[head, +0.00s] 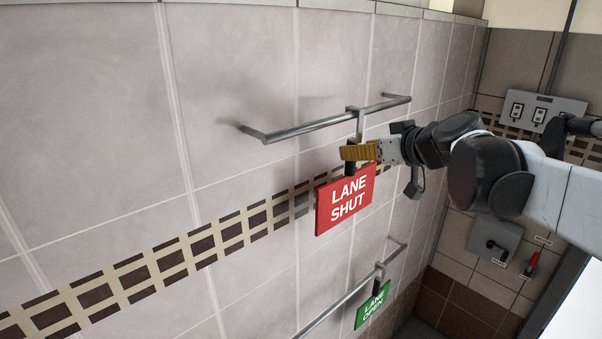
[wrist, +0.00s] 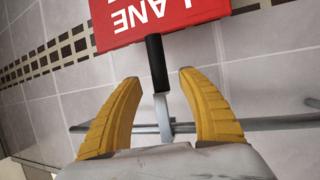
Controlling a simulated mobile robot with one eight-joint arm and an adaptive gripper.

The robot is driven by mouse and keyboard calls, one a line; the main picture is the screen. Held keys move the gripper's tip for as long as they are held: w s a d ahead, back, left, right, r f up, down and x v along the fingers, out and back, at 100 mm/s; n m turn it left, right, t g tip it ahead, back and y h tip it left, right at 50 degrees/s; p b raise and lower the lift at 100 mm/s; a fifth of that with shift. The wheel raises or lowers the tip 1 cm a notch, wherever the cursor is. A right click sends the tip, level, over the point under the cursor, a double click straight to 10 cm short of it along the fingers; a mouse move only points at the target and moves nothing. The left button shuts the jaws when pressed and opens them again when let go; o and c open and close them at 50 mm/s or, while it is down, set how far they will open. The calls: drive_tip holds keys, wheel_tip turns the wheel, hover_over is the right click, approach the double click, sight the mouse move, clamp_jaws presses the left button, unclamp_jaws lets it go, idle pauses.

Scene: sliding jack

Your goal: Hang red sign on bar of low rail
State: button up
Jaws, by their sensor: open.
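The red sign (head: 343,203) reads LANE SHUT and hangs below the upper rail (head: 310,126), its metal hook (head: 360,124) over the bar. Its black grip shows between my fingers in the wrist view (wrist: 156,62). My gripper (head: 350,156) is open, with yellow fingers on either side of the grip and a gap on both sides. In the wrist view (wrist: 160,78), the red sign (wrist: 160,20) lies just beyond the fingertips. The low rail (head: 345,302) runs below along the same wall and is partly cut off by the picture edge.
A green LANE OPEN sign (head: 372,306) hangs on the low rail towards its right end. The bar left of the green sign looks clear. A switch panel (head: 541,110) and a lever plate (head: 494,243) are on the side wall at the right.

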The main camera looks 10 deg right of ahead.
sight(350, 174)
drive_tip(key=x, duration=0.3)
drive_tip(key=shift+w+a, duration=0.1)
drive_tip(key=shift+w, duration=0.3)
drive_tip(key=shift+s, duration=0.15)
drive_tip(key=shift+s+r, duration=0.1)
drive_tip(key=shift+s, duration=0.05)
drive_tip(key=shift+c, duration=1.2)
clamp_jaws()
